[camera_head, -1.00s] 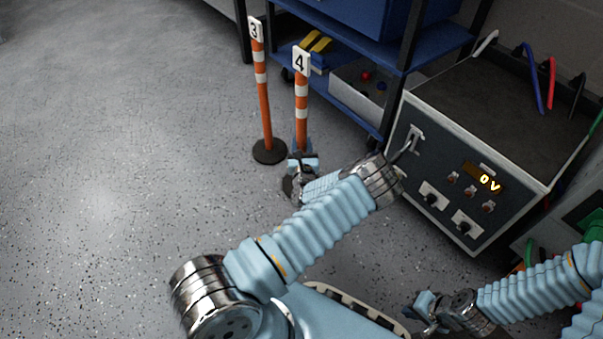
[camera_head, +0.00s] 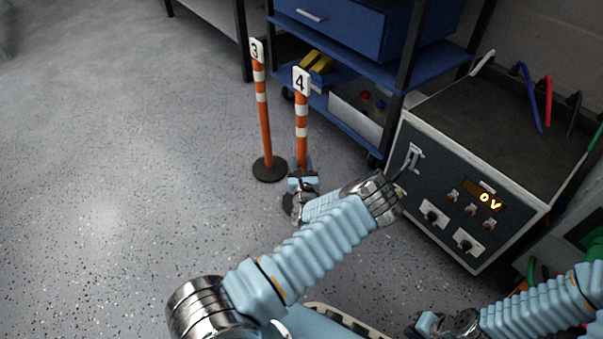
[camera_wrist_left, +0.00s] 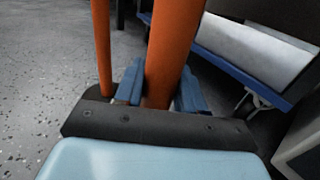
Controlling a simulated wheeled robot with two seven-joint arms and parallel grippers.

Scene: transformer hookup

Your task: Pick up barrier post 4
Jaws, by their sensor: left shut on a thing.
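Barrier post 4 (camera_head: 301,120) is an orange post with white bands and a white number plate, standing upright left of the grey control box. My left gripper (camera_head: 302,172) is shut on its lower shaft. In the left wrist view the orange shaft of post 4 (camera_wrist_left: 171,50) stands between the two blue fingers (camera_wrist_left: 158,92). The post's base is mostly hidden behind my gripper and wrist. My right gripper (camera_head: 424,324) is low at the right, near the bottom edge; its fingers are too small to read.
Barrier post 3 (camera_head: 264,115) stands close behind and left of post 4 on a dark round base. A blue shelf cart (camera_head: 350,38) is behind. The control box (camera_head: 455,190), showing 0 V, is at the right, close to my left arm. Open floor lies left.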

